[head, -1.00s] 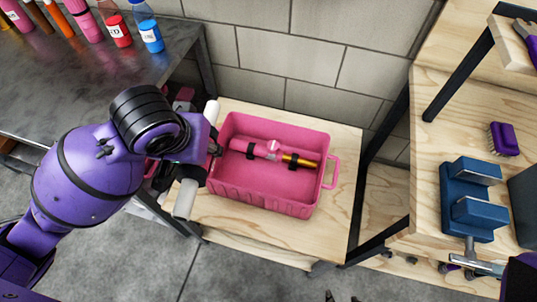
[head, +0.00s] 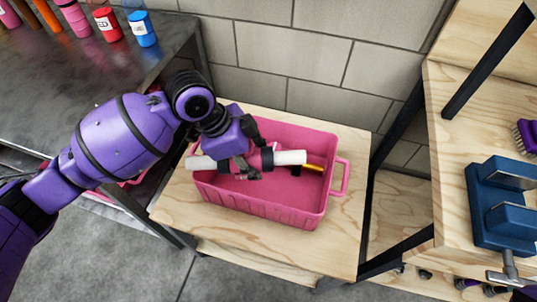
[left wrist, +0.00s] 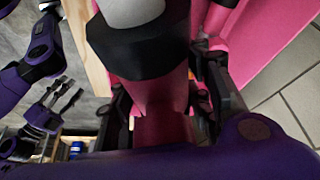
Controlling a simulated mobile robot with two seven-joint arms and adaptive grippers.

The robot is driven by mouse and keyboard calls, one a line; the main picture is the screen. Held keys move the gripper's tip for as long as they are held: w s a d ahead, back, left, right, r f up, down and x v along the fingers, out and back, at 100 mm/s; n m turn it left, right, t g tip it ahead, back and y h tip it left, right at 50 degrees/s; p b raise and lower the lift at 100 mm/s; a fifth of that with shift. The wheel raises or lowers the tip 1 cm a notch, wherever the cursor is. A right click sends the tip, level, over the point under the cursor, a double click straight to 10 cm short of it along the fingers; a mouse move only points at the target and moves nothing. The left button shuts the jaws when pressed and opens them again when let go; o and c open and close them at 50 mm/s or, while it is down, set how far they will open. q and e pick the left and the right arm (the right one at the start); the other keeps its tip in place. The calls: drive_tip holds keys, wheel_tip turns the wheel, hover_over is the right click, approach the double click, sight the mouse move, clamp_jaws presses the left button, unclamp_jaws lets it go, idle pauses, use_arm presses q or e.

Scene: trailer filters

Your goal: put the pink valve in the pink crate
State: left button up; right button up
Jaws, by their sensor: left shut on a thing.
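My left gripper (head: 250,160) is shut on the pink valve (head: 266,159), a pink body with black bands and white tube ends. It is held lengthwise across the pink crate (head: 262,210), with its left end over the crate's left rim. It appears to be above the crate floor; the exact height is unclear. In the left wrist view the pink valve (left wrist: 160,100) sits between the fingers, with a black band and pale end beyond. My right gripper (left wrist: 58,103) shows small in that view, its fingers apart and empty.
Another pink piece with a yellow end (head: 313,168) lies in the crate, mostly hidden. The crate stands on a wooden table (head: 345,225) by a block wall. A metal bench (head: 80,80) with bottles is left; a wooden bench with a blue vise (head: 500,200) is right.

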use_arm(q)
drive_tip(key=d+f+m, duration=0.1)
drive_tip(key=m, duration=0.1)
drive_tip(key=d+f+m+g, duration=0.1)
drive_tip(key=d+f, duration=0.1)
drive_tip(key=shift+s+d+m, duration=0.3)
drive_tip(key=shift+s+m, duration=0.1)
drive_tip(key=b, duration=0.1)
hover_over(274, 197)
drive_tip(key=a, duration=0.2)
drive_tip(key=shift+g, duration=0.3)
drive_tip(key=f, duration=0.6)
drive_tip(key=shift+w+d, duration=0.2)
drive_tip(key=shift+d, duration=0.05)
drive_tip(key=shift+f+b, duration=0.35)
drive_tip(key=shift+f, duration=1.7)
drive_tip(key=shift+f, duration=0.1)
drive_tip(key=o, duration=1.4)
drive_tip(key=shift+f, duration=0.1)
drive_tip(key=shift+o, duration=0.2)
drive_tip(key=p+v, duration=0.1)
drive_tip(key=v, duration=1.1)
drive_tip(key=shift+d+r+p, duration=0.15)
drive_tip(key=shift+r+p, duration=0.1)
drive_tip(key=shift+p, duration=0.15)
